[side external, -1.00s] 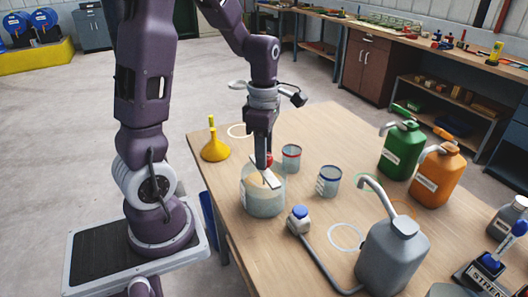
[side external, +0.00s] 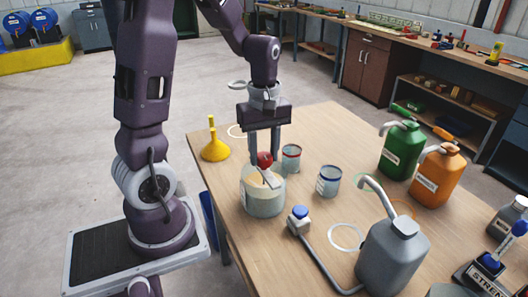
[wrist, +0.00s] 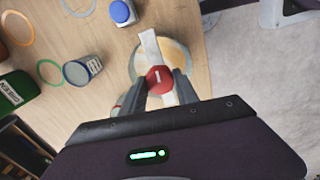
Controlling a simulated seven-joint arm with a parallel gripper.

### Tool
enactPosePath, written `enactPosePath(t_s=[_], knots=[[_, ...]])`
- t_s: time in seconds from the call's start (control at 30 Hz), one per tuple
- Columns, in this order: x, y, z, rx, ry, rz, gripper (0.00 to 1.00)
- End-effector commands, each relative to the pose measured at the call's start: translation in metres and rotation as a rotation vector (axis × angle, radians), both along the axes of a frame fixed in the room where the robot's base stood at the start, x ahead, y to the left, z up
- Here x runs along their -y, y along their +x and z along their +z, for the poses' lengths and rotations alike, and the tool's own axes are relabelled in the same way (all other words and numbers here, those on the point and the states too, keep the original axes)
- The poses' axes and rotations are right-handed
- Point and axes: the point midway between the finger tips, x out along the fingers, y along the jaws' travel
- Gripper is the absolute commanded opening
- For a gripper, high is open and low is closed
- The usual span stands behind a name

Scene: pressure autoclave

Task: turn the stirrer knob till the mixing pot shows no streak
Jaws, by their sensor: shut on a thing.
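The mixing pot (side external: 264,200) is a clear round vessel near the table's left edge, with a tan, cloudy content. Its round top also shows in the wrist view (wrist: 179,55). A pale flat bar (side external: 269,180) crosses over the pot. The red stirrer knob (side external: 265,158) stands above the pot's middle; in the wrist view the knob (wrist: 159,79) shows a white mark on its top. My gripper (wrist: 160,84) is shut on the knob from above, one finger on each side.
A red-rimmed cup (side external: 291,159) stands close behind the pot, and a blue-rimmed cup (side external: 328,181) to its right. A blue-capped dispenser (side external: 299,219) is at front right. Grey (side external: 392,255), green and orange jugs stand further right.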

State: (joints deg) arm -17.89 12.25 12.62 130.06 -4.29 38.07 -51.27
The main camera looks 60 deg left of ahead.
Motion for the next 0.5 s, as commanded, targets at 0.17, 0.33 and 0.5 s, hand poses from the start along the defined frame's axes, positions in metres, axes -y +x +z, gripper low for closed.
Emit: enactPosePath(t_s=[0.17, 0.33, 0.5], knots=[[-0.0003, 0.0006, 0.0007, 0.003, 0.001, -0.162, 0.0], [-0.0001, 0.0008, 0.0008, 0.003, 0.001, -0.324, 0.0], [-0.0003, 0.0008, 0.0008, 0.003, 0.0, -0.485, 0.0]])
